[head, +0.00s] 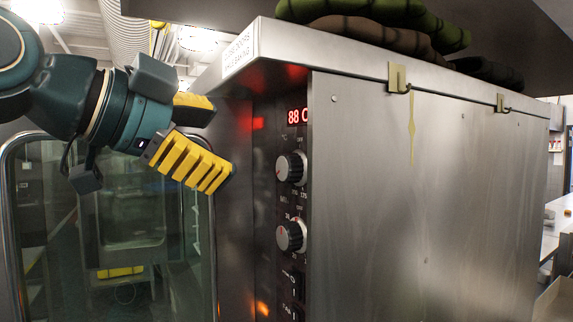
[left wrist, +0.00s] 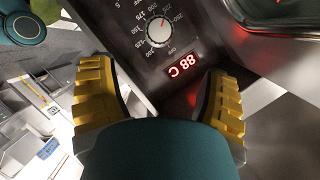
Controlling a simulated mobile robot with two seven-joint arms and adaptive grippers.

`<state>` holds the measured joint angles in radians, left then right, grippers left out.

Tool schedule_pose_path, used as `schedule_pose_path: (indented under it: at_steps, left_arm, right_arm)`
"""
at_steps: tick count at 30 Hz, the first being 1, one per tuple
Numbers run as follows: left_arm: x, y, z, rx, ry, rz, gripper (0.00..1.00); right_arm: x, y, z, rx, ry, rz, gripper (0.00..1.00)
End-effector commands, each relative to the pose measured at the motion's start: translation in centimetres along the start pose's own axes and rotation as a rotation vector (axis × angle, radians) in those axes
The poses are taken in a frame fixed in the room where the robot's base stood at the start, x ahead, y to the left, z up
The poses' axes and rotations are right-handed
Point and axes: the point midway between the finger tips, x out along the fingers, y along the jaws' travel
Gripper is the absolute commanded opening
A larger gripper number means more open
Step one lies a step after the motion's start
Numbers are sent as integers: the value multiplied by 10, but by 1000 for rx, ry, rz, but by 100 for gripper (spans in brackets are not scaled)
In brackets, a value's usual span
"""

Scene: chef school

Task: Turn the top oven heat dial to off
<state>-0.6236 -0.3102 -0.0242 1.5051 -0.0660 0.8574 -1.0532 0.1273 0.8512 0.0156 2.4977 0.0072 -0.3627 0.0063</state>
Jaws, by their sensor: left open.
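The top oven heat dial (head: 291,167) is a round silver knob on the oven's narrow dark control panel, just under a red display (head: 297,116). In the left wrist view the dial (left wrist: 159,31) shows its number scale, with the word OFF beside it. My left gripper (head: 208,138) has yellow ridged fingers and is open and empty. It is left of the dial and a little higher, apart from it. In the left wrist view the fingers (left wrist: 160,95) frame the lit display (left wrist: 181,66), with the dial beyond them. My right gripper does not show.
A second similar dial (head: 291,236) sits below the top one, with switches (head: 297,284) under it. The oven's glass door (head: 140,235) is at the left. The steel side wall (head: 430,190) fills the right. Folded cloths (head: 385,20) lie on the oven top.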

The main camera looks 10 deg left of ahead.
Motion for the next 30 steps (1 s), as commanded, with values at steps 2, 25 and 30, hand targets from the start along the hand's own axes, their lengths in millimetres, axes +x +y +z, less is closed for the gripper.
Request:
schedule_pose_path:
  at_steps: [2,25,30]
  left_arm:
    - [15,1,1,0,-2,4,76]
    - [125,0,1,-2,-1,0,76]
    - [126,0,1,-2,-1,0,76]
  right_arm:
    - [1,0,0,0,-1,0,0]
    - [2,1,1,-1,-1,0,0]
    - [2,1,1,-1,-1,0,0]
